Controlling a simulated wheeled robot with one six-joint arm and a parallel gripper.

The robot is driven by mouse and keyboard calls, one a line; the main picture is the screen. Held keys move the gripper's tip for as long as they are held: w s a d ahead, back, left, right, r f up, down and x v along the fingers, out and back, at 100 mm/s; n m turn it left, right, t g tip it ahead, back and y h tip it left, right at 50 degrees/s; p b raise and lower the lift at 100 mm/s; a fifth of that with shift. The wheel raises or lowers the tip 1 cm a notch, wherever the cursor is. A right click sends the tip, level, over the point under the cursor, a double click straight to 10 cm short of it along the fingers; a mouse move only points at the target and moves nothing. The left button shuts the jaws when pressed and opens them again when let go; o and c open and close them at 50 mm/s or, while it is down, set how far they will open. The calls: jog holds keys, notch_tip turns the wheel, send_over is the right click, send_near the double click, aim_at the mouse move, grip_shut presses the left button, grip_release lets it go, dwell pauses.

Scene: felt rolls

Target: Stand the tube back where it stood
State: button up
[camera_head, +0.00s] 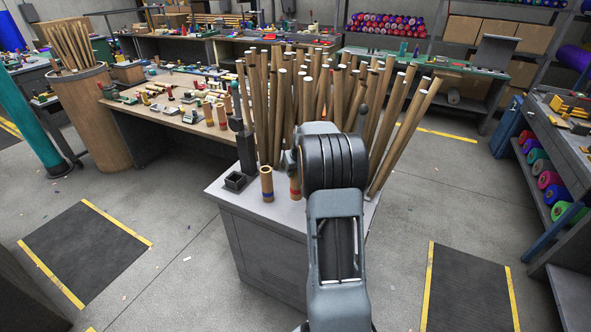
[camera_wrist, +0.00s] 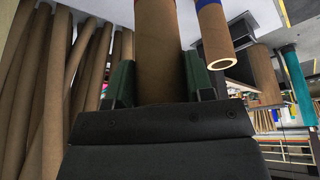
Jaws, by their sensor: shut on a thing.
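My gripper (camera_wrist: 160,78) is shut on a brown cardboard tube (camera_wrist: 157,45), which passes between its two green fingers in the wrist view. A trace of red shows at the tube's upper picture edge. In the head view a sliver of this tube with its red band (camera_head: 295,192) shows left of my arm, which hides the gripper. A second tube with a blue band (camera_head: 267,185) stands upright on the grey cabinet top (camera_head: 222,192); its open end also shows in the wrist view (camera_wrist: 214,40). Whether the held tube touches the top is hidden.
A small black square holder (camera_head: 235,181) sits left of the blue-banded tube. A dense bunch of tall brown rolls (camera_head: 262,110) stands close behind, some leaning right. A workbench (camera_head: 165,108) with small items stands behind left. Floor is open on both sides.

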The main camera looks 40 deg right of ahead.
aim_at(297, 185)
jog(key=shift+s, duration=0.1)
jog(key=shift+a+f+b, duration=0.1)
jog(key=shift+f+b, duration=2.55)
jog(key=shift+f, duration=0.35)
jog(key=shift+f+b, duration=0.45)
jog(key=shift+f, duration=0.05)
jog(key=o, duration=1.3)
jog(key=shift+r, duration=0.1)
jog(key=b+v, duration=0.1)
jog(key=v, duration=1.2)
jog(key=shift+s+r, duration=0.15)
jog(key=shift+r, duration=0.15)
